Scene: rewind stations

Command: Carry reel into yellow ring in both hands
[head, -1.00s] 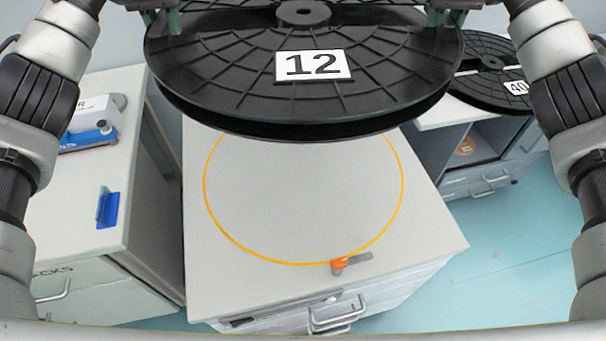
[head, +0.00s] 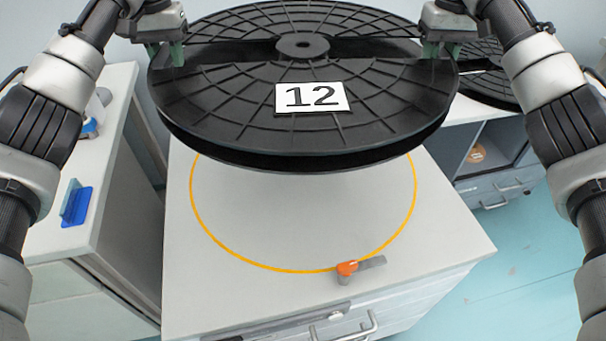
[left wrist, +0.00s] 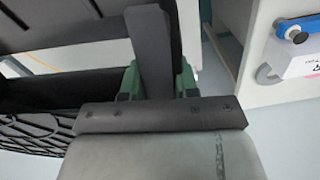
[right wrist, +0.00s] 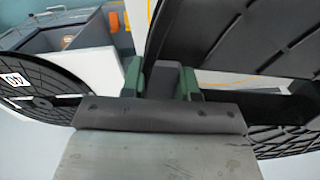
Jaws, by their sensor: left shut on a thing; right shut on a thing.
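The black reel (head: 240,105), labelled 12, is held flat in the air above the grey cabinet top in the head view. My left gripper (head: 168,52) is shut on the reel's left side. My right gripper (head: 440,48) is shut on its right side. In the left wrist view, green fingers (left wrist: 158,80) close around a dark bar of the reel. The right wrist view shows the right fingers (right wrist: 162,80) gripping likewise. The yellow ring (head: 290,270) is drawn on the cabinet top (head: 440,235); its far part is hidden behind the reel.
An orange-and-grey latch-like piece (head: 347,269) lies at the ring's near edge. A left cabinet (head: 60,235) carries a blue bracket (head: 75,203). Another reel, labelled 40 (right wrist: 15,79), lies at the back right. The cabinet top inside the ring looks clear.

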